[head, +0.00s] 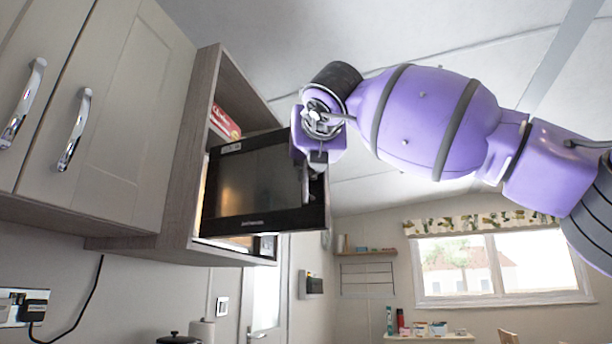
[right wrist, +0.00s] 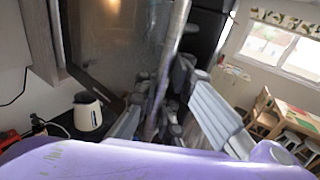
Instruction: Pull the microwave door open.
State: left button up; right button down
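The microwave (head: 268,246) sits in an open wooden wall cabinet in the head view. Its black door (head: 250,190) stands at an angle, partly open, with its right side out past the cabinet front. A lit strip shows at the door's left edge and below it. The silver upright door handle (head: 306,186) is near the door's right edge; in the right wrist view the handle (right wrist: 176,45) runs down between the fingers. My right gripper (head: 316,160) is at the handle, and in the wrist view its fingers (right wrist: 158,112) close around it. My left gripper is out of view.
Cream cupboard doors (head: 105,110) with metal handles are to the left. A red box (head: 224,122) lies above the microwave. A kettle (right wrist: 88,111) stands on the counter below. The room to the right of the door is open, with a window (head: 500,268) at the back.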

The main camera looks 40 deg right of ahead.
jog(key=shift+s+a+f+g, duration=0.1)
jog(key=shift+f+g, duration=0.15)
jog(key=shift+g, duration=0.05)
jog(key=c, duration=2.4)
grip_release()
jog(key=o, duration=0.6)
jog(key=shift+s+d+r+m+h, duration=0.15)
jog(key=shift+s+d+m+h, duration=0.15)
jog(key=shift+s, duration=0.2)
jog(key=shift+c, duration=0.2)
jog(key=shift+w+a, duration=0.15)
jog(key=shift+a, duration=0.15)
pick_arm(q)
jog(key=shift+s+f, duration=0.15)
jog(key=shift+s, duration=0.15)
pick_arm(e)
jog(key=v, duration=1.2)
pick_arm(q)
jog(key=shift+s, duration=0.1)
pick_arm(e)
jog(key=shift+d, duration=0.1)
